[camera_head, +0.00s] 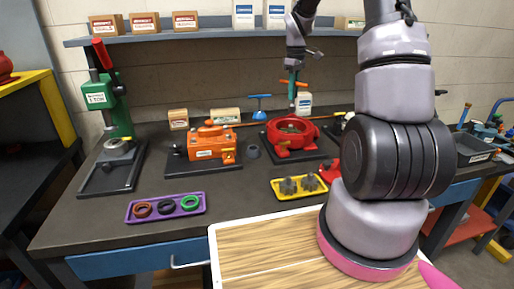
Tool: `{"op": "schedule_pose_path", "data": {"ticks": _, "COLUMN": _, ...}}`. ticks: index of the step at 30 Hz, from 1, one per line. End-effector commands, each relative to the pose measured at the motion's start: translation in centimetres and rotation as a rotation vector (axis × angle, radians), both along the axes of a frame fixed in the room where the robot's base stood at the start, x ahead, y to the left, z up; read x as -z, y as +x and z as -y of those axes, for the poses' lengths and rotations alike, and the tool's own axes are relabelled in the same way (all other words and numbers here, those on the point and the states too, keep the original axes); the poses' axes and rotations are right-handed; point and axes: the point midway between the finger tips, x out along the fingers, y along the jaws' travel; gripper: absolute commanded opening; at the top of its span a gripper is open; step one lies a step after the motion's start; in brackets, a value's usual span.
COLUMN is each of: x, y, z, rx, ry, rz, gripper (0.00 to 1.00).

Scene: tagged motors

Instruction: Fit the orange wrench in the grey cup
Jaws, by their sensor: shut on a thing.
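My gripper (293,79) hangs down over the back of the bench, above and behind the red motor. It is shut on the orange wrench (284,83), whose orange crossbar lies level across the jaws. The lower part of the wrench is small and hard to make out against the dark back panel. A small dark grey cup (253,151) stands on the bench between the orange motor and the red motor. It is apart from my gripper, lower and to the left. Its inside is too small to read.
An orange motor (211,145) and a red ring-shaped motor (291,134) sit on dark plates. A blue T-handled tool (260,100) stands behind the cup. A purple tray (166,207) and a yellow tray (300,186) lie in front. A green press (108,100) stands left.

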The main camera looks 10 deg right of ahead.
Motion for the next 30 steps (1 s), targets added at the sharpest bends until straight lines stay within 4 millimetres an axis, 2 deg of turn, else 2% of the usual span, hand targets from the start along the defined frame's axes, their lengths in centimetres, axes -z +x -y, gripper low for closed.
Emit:
{"op": "schedule_pose_path", "data": {"ticks": 5, "x": 0.8, "y": -0.3, "z": -2.5, "rx": -0.076, "ry": 0.0, "rz": -0.001, "gripper": 0.0}}
{"op": "schedule_pose_path", "data": {"ticks": 12, "x": 3.1, "y": -2.0, "z": -9.3, "rx": -0.301, "ry": 0.0, "rz": -0.003, "gripper": 0.0}}
{"op": "schedule_pose_path", "data": {"ticks": 18, "x": 4.6, "y": -3.6, "z": -13.6, "rx": -0.455, "ry": 0.001, "rz": -0.001, "gripper": 0.0}}
{"op": "schedule_pose_path", "data": {"ticks": 24, "x": 5.4, "y": -4.4, "z": -15.4, "rx": -0.522, "ry": 0.001, "rz": 0.0, "gripper": 0.0}}
{"op": "schedule_pose_path", "data": {"ticks": 30, "x": 6.8, "y": -4.5, "z": -15.5, "rx": -0.526, "ry": 0.001, "rz": -0.001, "gripper": 0.0}}
